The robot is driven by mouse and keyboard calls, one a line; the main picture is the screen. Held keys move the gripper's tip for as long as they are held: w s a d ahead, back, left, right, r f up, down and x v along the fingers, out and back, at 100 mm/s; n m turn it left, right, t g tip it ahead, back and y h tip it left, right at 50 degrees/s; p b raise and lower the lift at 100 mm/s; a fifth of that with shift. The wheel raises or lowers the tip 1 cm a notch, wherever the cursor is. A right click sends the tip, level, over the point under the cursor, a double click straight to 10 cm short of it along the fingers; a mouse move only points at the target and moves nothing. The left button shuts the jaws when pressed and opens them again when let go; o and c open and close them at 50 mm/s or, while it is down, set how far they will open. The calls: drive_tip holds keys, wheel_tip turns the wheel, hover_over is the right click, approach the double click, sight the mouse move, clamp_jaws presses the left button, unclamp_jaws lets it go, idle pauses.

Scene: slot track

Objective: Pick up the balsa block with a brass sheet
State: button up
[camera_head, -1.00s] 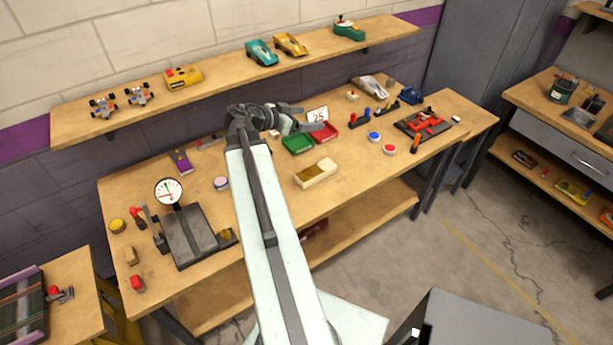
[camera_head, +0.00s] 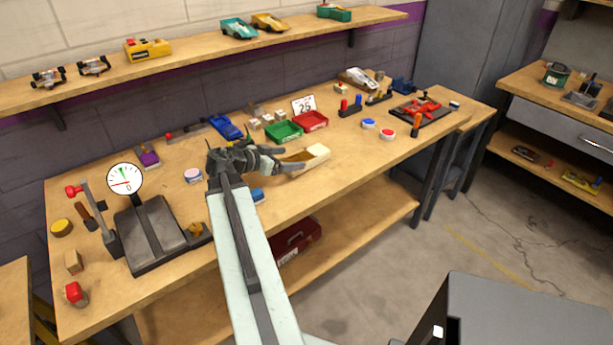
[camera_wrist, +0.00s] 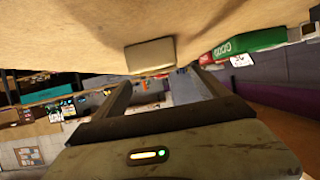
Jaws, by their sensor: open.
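The balsa block (camera_head: 318,154) is a pale block with a brownish-gold sheet on its top, partly hidden by my gripper. It lies near the front edge of the bench, right of my gripper in the head view. My gripper (camera_head: 288,160) is open, with its fingers pointing toward the block. In the wrist view, which is upside down, the block's tan end (camera_wrist: 150,55) shows ahead, between the lines of the two fingers (camera_wrist: 163,85) and beyond their tips. I cannot tell the exact gap between fingers and block.
Green (camera_head: 284,131) and red (camera_head: 311,121) trays stand behind the block. A dial scale (camera_head: 125,181) with a dark plate is to the left. Blue (camera_head: 369,123) and red (camera_head: 388,133) round pieces lie to the right.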

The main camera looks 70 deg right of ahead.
sight(304, 157)
drive_tip(key=shift+s+d+f, duration=0.1)
drive_tip(key=shift+d, duration=0.05)
drive_tip(key=b+x, duration=0.1)
drive_tip(key=x, duration=0.2)
drive_tip(key=b+x, duration=0.1)
drive_tip(key=x, duration=0.3)
drive_tip(key=shift+s+d+b, duration=0.15)
drive_tip(key=shift+s+b, duration=0.15)
drive_tip(key=shift+s, duration=0.1)
drive_tip(key=c, duration=1.5)
